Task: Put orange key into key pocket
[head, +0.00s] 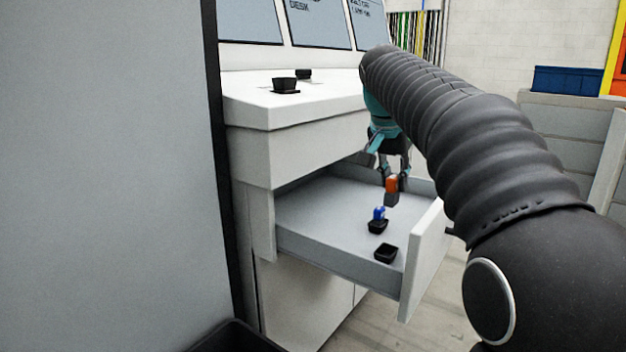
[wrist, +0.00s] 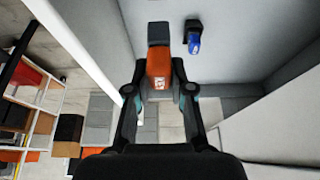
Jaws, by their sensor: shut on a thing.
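The orange key (head: 391,184) has an orange head and a dark grey lower block. My gripper (head: 393,177) is shut on it and holds it above the open drawer. In the wrist view the orange key (wrist: 160,66) sits between the fingers of my gripper (wrist: 159,88), its grey end pointing away. A small black pocket (head: 386,254) with an open top and nothing seen in it stands in the drawer, near its front left corner. A blue key (head: 379,212) stands in another black pocket (head: 377,227); it also shows in the wrist view (wrist: 194,40).
The white drawer (head: 325,215) is pulled out, with its front panel (head: 424,262) at the right. Two black holders, one nearer (head: 285,85) and one farther (head: 303,73), stand on the white counter (head: 255,105). A grey panel (head: 110,180) fills the left.

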